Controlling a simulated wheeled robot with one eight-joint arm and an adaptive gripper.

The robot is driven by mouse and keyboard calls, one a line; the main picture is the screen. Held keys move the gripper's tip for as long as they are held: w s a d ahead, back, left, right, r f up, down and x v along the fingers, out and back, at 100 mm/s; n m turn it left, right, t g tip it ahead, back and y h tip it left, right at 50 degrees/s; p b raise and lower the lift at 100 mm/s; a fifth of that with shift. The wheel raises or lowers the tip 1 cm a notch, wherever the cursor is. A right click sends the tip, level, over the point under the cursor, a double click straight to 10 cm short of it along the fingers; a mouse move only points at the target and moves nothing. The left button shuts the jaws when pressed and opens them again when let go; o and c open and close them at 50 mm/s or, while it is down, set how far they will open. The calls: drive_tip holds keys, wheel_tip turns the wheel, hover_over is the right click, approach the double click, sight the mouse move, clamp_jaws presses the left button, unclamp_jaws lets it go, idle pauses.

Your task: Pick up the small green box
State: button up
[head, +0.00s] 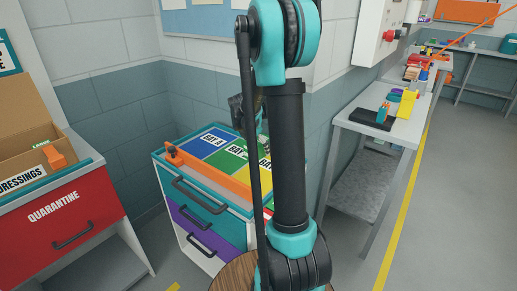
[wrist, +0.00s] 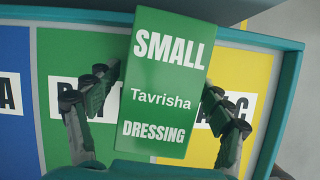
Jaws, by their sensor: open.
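The small green box (wrist: 160,60) shows large in the wrist view, with white lettering "SMALL Tavrisha DRESSING". It is slightly tilted in the picture and lies over the green bay and the edge of the yellow bay. My gripper (wrist: 161,88) is open, with one dark finger on each side of the box. In the head view my gripper (head: 250,120) is over the drawer unit's top, mostly hidden behind my arm, and the box cannot be made out there.
The drawer unit (head: 185,185) has blue, green and yellow bays and a raised teal rim (wrist: 265,38). An orange bar (head: 205,178) lies along its front. A red quarantine cabinet (head: 55,218) with a cardboard carton (head: 22,135) stands left. A cluttered bench (head: 378,138) stands right.

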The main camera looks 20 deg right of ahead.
drive_tip(key=c, duration=1.4)
drive_tip(key=shift+r, duration=0.15)
